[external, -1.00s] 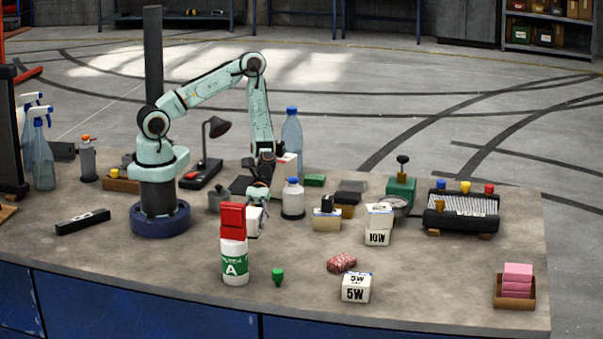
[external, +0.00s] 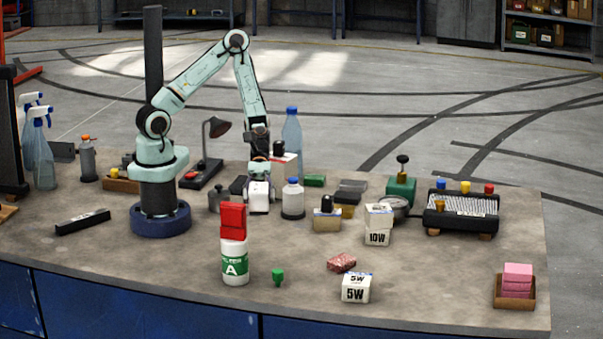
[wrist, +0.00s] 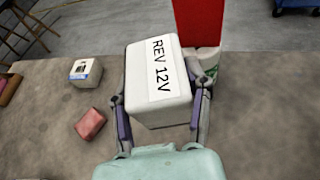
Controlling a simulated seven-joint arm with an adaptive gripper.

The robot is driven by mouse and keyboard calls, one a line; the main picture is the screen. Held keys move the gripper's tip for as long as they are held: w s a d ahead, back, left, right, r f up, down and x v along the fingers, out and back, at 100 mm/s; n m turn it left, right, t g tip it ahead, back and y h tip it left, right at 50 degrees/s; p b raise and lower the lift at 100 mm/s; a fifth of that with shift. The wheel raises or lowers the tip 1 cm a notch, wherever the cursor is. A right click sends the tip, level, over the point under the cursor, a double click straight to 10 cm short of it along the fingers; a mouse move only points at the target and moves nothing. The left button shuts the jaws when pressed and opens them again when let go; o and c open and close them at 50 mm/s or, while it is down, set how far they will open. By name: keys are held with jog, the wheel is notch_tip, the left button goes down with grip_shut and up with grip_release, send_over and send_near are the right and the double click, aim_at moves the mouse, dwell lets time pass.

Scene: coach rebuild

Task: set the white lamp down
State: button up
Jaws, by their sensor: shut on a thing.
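The white lamp (external: 259,197) is a white block marked "REV 12V", also large in the wrist view (wrist: 158,82). My gripper (external: 259,184) points down and is shut on it, with one finger on each side in the wrist view (wrist: 162,102). The lamp is right of my arm's base and behind the red-topped bottle. I cannot tell whether its underside touches the table (external: 190,265).
The white bottle with a green "A" label (external: 235,263) carries a red block (external: 233,221). A clear bottle (external: 293,199) stands close right of the lamp, and a grey canister (external: 219,201) close left. A "5W" box (external: 355,294) and red lump (external: 342,262) lie front right.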

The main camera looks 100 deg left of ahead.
jog(key=w+f+n+t+y, duration=0.4)
jog(key=w+f+n+t, duration=0.2)
jog(key=f, duration=0.1)
jog(key=w+a+r+n+t+y, duration=0.2)
jog(key=w+a+r+n+y, duration=0.15)
jog(key=w+r+y, duration=0.2)
jog(key=w+a+r+n+t+y, duration=0.2)
jog(key=w+a+r+n+y, duration=0.15)
jog(key=r+n, duration=0.2)
send_over(385, 264)
jog(key=s, duration=0.1)
notch_tip(385, 264, down, 13)
jog(key=shift+s+r, duration=0.1)
jog(key=shift+w+f, duration=0.45)
jog(key=shift+f, duration=0.15)
jog(key=shift+w+f, duration=0.2)
jog(key=shift+f, duration=1.5)
jog(key=shift+f, duration=0.1)
